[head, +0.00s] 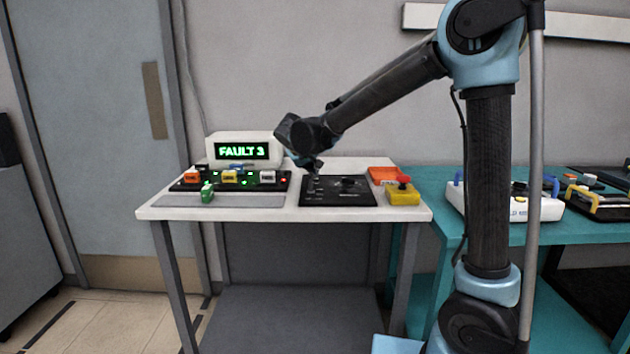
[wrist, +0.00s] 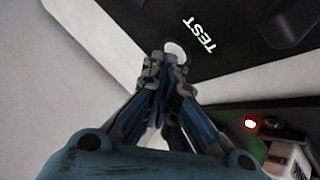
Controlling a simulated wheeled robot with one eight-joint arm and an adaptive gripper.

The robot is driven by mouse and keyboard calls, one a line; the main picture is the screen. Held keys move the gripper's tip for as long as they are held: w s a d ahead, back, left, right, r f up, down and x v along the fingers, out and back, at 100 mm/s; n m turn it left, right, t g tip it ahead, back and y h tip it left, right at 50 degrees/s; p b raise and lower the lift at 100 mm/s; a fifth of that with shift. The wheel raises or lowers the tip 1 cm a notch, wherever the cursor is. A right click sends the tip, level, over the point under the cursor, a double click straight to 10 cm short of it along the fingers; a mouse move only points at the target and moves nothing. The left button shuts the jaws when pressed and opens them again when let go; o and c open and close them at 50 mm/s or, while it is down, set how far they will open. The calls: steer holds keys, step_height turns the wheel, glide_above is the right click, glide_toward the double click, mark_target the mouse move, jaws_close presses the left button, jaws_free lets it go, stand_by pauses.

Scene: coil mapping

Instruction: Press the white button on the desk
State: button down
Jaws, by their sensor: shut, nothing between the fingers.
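The white button (wrist: 175,47) shows in the wrist view as a small white disc beside the word TEST on a black panel (wrist: 225,70). My gripper (wrist: 165,60) is shut and empty, and its fingertips overlap the lower left part of the button. I cannot tell whether they touch it. In the head view my gripper (head: 313,168) points down over the left back part of the black panel (head: 338,199) on the white desk (head: 160,208). The button is not distinguishable there.
A display reading FAULT 3 (head: 240,151) stands behind a black strip with coloured blocks (head: 229,179), left of the panel.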

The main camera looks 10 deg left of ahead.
steer(key=shift+r, duration=0.8)
steer(key=shift+r, duration=0.1)
steer(key=shift+r, duration=2.4)
